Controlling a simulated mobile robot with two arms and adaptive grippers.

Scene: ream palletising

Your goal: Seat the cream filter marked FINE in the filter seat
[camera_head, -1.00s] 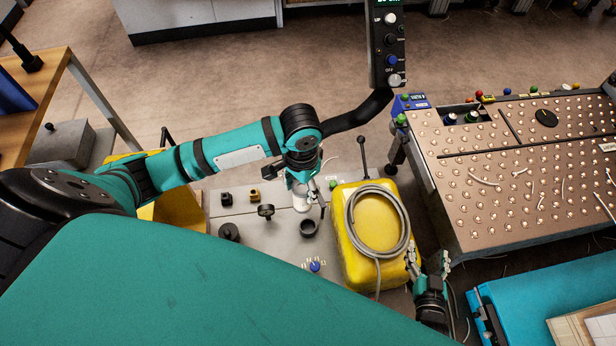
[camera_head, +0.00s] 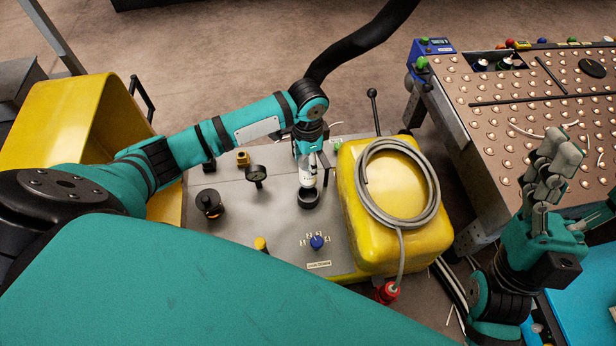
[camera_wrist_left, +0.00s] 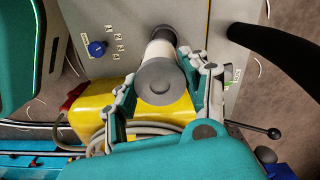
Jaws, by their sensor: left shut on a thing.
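My left gripper (camera_head: 308,158) is shut on a pale cream filter (camera_head: 307,176). The filter is upright, and its lower end is at the dark, round filter seat (camera_head: 308,200) on the grey panel. I cannot tell whether it is inside the ring or just above it. In the left wrist view, the fingers (camera_wrist_left: 160,92) flank the filter's grey cap (camera_wrist_left: 158,80), with the dark seat (camera_wrist_left: 163,32) beyond it. Its marking is too small to read. My right gripper (camera_head: 556,160) is raised at the right, away from the panel; its finger gap is unclear.
A yellow housing (camera_head: 356,240) with a coiled grey hose (camera_head: 432,200) stands right of the seat. A gauge (camera_head: 256,175), a black knob (camera_head: 209,202) and a blue knob (camera_head: 317,242) stand on the panel. A ball-studded table (camera_head: 480,145) is farther right.

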